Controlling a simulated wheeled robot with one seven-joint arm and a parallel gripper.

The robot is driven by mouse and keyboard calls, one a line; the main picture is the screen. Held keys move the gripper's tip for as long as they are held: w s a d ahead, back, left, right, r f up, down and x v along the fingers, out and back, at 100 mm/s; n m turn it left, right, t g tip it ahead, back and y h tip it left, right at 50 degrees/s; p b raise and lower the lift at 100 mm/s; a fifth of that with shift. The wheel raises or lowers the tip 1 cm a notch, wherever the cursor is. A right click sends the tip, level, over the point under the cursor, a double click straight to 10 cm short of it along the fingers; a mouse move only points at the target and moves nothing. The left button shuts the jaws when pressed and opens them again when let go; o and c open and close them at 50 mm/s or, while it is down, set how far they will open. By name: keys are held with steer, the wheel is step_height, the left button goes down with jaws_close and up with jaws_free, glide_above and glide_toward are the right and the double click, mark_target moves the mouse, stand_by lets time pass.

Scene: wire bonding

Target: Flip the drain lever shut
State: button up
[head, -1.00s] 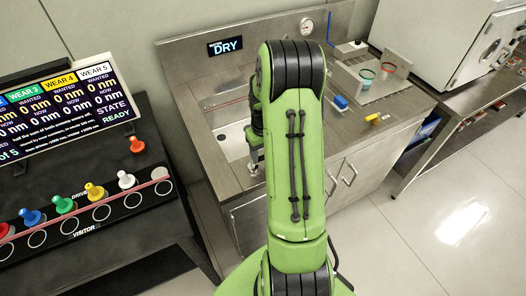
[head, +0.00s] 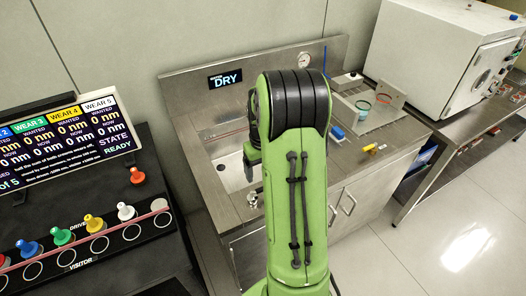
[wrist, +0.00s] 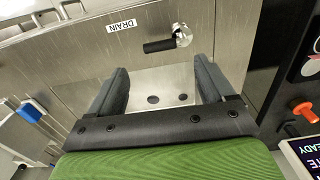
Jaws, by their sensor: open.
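The drain lever (wrist: 160,45) has a black grip on a round metal pivot, beside the DRAIN label (wrist: 121,25) on bare metal. In the wrist view it lies sideways, its grip pointing left from the pivot. A small metal fitting, likely the lever's mount, shows at the sink counter's front edge in the head view (head: 254,198). My gripper (wrist: 160,66) is open and empty, its fingers apart, with the lever just beyond the tips and not touched. In the head view my gripper (head: 252,155) is over the sink, partly hidden by my arm.
The sink basin (head: 233,174) is set in a steel counter with a DRY display (head: 226,78) behind. A blue block (head: 337,132), yellow piece (head: 372,149) and wire rack (head: 375,110) sit at the right. A dark bench with coloured pegs (head: 62,237) stands left.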

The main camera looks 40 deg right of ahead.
step_height(320, 180, up, 8)
steer(key=p, duration=0.1)
steer(key=shift+r, duration=0.2)
steer(key=s+a+r+n+t+h, duration=0.1)
steer(key=s+a+r, duration=0.2)
steer(key=a+r, duration=0.35)
steer(key=s+a+r+n+t, duration=0.1)
steer(key=s+a+r+t, duration=0.15)
steer(key=a, duration=0.65)
steer(key=s+a+n+t+y, duration=0.1)
steer(key=s+a+t, duration=0.1)
steer(key=s+a, duration=0.5)
steer(key=s, duration=0.2)
steer(key=shift+s+a+r, duration=0.15)
steer(key=shift+s+a, duration=0.05)
steer(key=shift+s, duration=0.2)
